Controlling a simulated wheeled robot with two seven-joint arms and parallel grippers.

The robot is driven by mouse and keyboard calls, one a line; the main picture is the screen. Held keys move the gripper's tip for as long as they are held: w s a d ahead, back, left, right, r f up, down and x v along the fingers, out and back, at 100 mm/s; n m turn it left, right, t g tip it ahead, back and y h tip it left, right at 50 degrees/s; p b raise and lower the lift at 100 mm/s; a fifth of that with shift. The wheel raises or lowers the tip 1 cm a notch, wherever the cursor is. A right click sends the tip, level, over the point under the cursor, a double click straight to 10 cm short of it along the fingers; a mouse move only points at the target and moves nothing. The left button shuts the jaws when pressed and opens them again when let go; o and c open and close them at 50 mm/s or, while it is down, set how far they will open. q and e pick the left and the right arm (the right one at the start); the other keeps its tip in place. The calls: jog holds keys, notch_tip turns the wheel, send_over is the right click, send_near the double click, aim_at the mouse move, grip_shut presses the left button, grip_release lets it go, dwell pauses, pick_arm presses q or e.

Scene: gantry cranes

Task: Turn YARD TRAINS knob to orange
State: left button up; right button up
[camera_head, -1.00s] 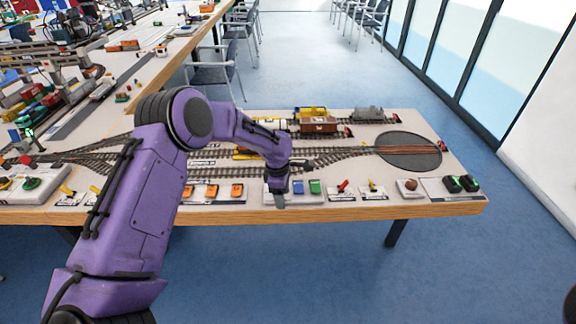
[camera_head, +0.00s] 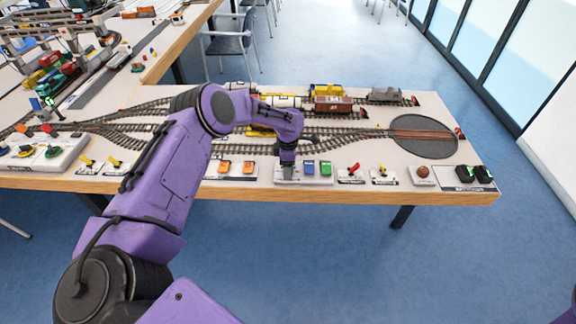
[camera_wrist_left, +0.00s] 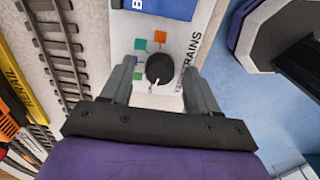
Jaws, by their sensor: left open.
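The YARD TRAINS knob (camera_wrist_left: 160,68) is round and black with a white pointer line, which points toward the bottom of the left wrist view. In the head view my left gripper (camera_head: 288,168) hides the knob at the panel's left end. My right gripper is not in view.
Blue (camera_head: 309,168) and green (camera_head: 326,168) buttons sit just right of the gripper. Red (camera_head: 351,172) and yellow (camera_head: 382,172) levers stand farther right. Tracks with a brown wagon (camera_head: 333,106) and a turntable (camera_head: 424,136) lie behind. Orange buttons (camera_head: 248,168) lie to the left.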

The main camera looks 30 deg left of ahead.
pick_arm(q)
jog(key=c, duration=1)
jog(key=shift+c, duration=0.2)
